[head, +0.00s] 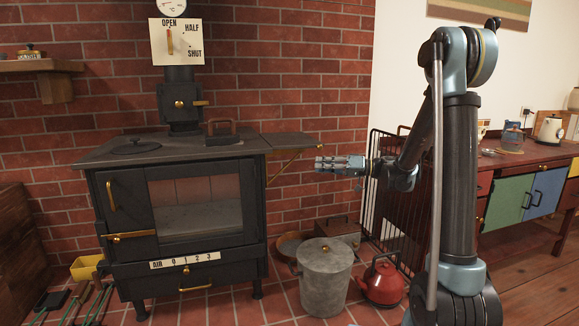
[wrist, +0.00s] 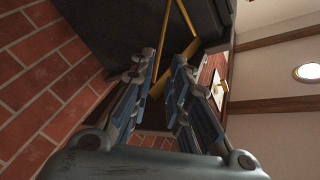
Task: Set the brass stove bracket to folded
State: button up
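The brass stove bracket (head: 286,166) is a thin diagonal brass bar under the dark side shelf (head: 290,140) at the stove's right. It runs from the stove's side up toward the shelf, which is level. In the wrist view the brass bracket (wrist: 158,58) shows as bars just beyond and between my fingertips. My gripper (head: 319,163) is to the right of the bracket, a little below the shelf's outer end, pointing left at the stove. In the wrist view my gripper (wrist: 164,62) is open with an empty gap between its fingers. I cannot tell whether a finger touches the brass.
The black stove (head: 185,215) stands left against a brick wall. A grey lidded bin (head: 325,280) and a red kettle (head: 383,282) stand on the floor below my gripper. A black wire guard (head: 390,215) is behind my arm. The space between stove and gripper is clear.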

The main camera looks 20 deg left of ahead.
aim_at(289, 163)
jog(key=a, duration=0.8)
jog(key=s+a, duration=0.1)
jog(key=a, duration=0.3)
jog(key=shift+a, duration=0.35)
